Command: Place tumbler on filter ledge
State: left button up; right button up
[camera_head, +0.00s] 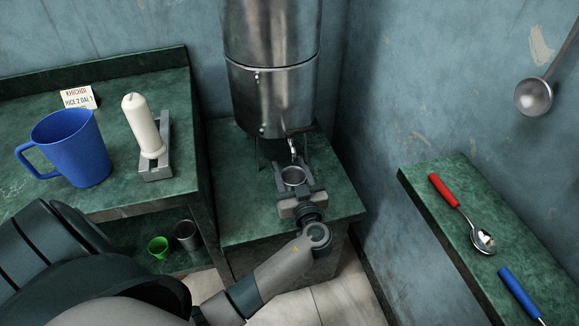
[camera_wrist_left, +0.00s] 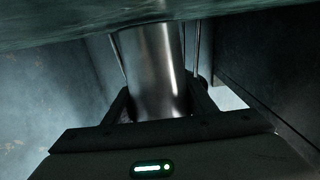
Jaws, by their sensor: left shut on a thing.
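A small metal tumbler (camera_head: 293,176) is held upright between the fingers of my left gripper (camera_head: 294,184), which is shut on it. It is just in front of and below the tap (camera_head: 293,149) of the tall metal filter (camera_head: 272,85). The filter stands over the green stone ledge (camera_head: 245,220), and the tumbler is over that ledge's front part. In the left wrist view the tumbler (camera_wrist_left: 152,65) rises between the two dark fingers (camera_wrist_left: 160,108). I cannot tell whether its base touches the ledge. My right gripper is not in view.
On the left counter (camera_head: 110,205) stand a blue mug (camera_head: 78,150), a white candle (camera_head: 143,125) in a grey holder and a small sign (camera_head: 77,98). A green cup (camera_head: 158,247) and a metal cup (camera_head: 187,235) sit lower. Spoons lie on the right shelf (camera_head: 425,180).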

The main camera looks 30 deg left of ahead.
aim_at(293, 177)
pick_arm(q)
jog(key=shift+f, duration=0.25)
jog(key=o, duration=1.1)
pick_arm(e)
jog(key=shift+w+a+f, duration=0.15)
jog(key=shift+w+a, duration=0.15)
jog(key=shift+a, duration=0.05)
pick_arm(q)
jog(key=shift+o, duration=0.2)
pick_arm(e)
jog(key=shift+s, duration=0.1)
pick_arm(q)
jog(key=shift+w+a+r, duration=0.1)
jog(key=shift+r, duration=0.2)
jog(key=v, duration=0.3)
jog(key=shift+f+b, duration=0.25)
jog(key=shift+b, duration=0.05)
jog(key=b+v, duration=0.1)
jog(key=v, duration=0.7)
jog(key=shift+r, duration=0.1)
jog(key=shift+s+d, duration=0.4)
jog(key=shift+r, duration=0.1)
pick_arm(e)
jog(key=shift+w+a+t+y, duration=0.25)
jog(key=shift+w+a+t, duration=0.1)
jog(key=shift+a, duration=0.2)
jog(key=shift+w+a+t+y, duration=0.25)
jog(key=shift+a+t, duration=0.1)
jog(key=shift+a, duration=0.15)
